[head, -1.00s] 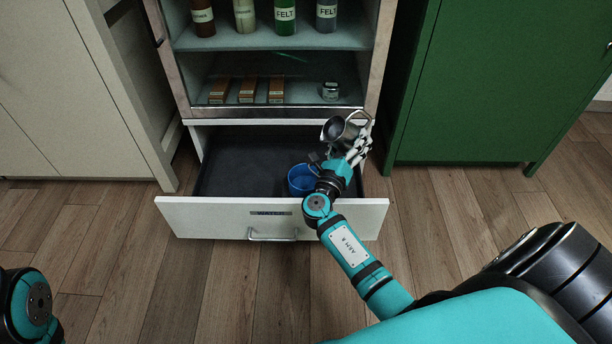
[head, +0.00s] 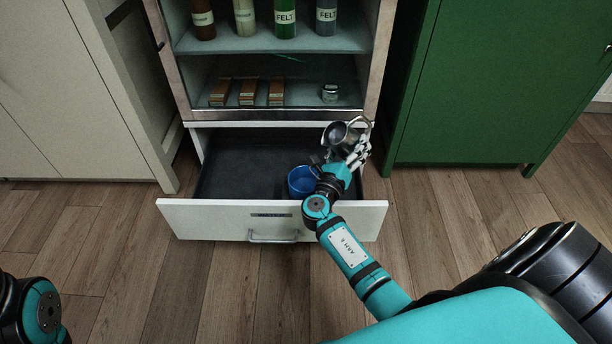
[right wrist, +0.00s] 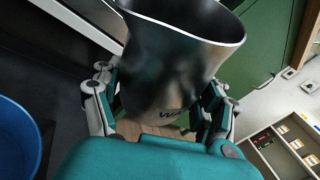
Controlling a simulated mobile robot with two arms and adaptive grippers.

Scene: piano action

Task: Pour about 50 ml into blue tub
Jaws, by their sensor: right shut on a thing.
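A grey metal jug (head: 339,137) is held in my right gripper (head: 354,155) above the right part of the open drawer. The jug looks tilted, with its dark mouth toward the left in the head view. In the right wrist view the jug (right wrist: 180,62) sits between the two fingers, with its rim at the top. The blue tub (head: 301,184) stands in the drawer, left of and below the jug, partly hidden by my right arm. Its blue wall (right wrist: 14,140) also shows in the right wrist view. No liquid stream is visible. My left gripper is out of view.
The white drawer (head: 200,220) is pulled out below a cabinet. Shelves above hold labelled bottles (head: 285,14), small brown boxes (head: 247,92) and a small jar (head: 329,92). A green cabinet (head: 480,90) stands to the right. The drawer's left part is empty.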

